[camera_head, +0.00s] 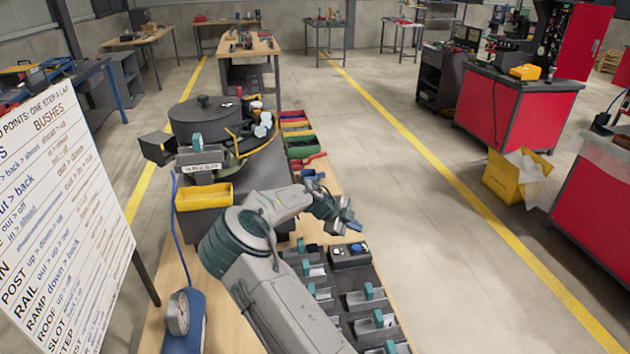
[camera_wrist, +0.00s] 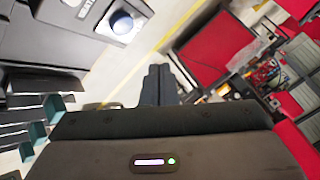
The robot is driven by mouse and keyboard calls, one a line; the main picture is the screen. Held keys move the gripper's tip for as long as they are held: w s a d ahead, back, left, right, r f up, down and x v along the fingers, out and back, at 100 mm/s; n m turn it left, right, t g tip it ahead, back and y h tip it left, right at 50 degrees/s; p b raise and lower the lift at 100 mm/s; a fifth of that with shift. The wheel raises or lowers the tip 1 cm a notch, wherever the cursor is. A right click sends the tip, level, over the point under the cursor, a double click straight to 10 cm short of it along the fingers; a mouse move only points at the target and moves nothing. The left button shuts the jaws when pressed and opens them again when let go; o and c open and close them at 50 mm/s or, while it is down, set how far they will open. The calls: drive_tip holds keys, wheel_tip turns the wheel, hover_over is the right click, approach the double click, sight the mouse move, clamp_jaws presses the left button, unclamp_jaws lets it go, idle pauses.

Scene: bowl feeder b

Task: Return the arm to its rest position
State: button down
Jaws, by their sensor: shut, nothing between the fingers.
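My arm reaches from the bottom of the head view over the workbench. It bends to the right at the elbow, and its wrist hangs near the bench's right side. My gripper (camera_head: 345,223) is at the end, above and behind the small control box, apart from the bench. In the wrist view the two dark fingers of my gripper (camera_wrist: 158,72) lie side by side, shut, with nothing seen between them. Part of the bench under my forearm is hidden.
A bowl feeder (camera_head: 205,119) with a yellow tray (camera_head: 203,196) stands behind my elbow. A control box (camera_head: 350,255) and several grey fixtures (camera_head: 366,299) lie below my wrist.

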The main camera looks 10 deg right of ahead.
drive_tip(key=s+a+r+n+y, duration=0.3)
drive_tip(key=s+r+n, duration=0.3)
drive_tip(key=s, duration=0.6)
drive_tip(key=s+a+r+n+t+y, duration=0.1)
drive_tip(key=s+a+r+n+y, duration=0.2)
drive_tip(key=s+n, duration=0.8)
drive_tip(key=s+a+r+n+t+y, duration=0.1)
drive_tip(key=s+a+r+n+y, duration=0.2)
drive_tip(key=s, duration=1.1)
drive_tip(key=shift+s+a+r+n, duration=0.4)
drive_tip(key=shift+a+r+n, duration=1.3)
drive_tip(key=shift+r+n, duration=1.7)
drive_tip(key=shift+r+m, duration=0.4)
drive_tip(key=shift+m, duration=0.1)
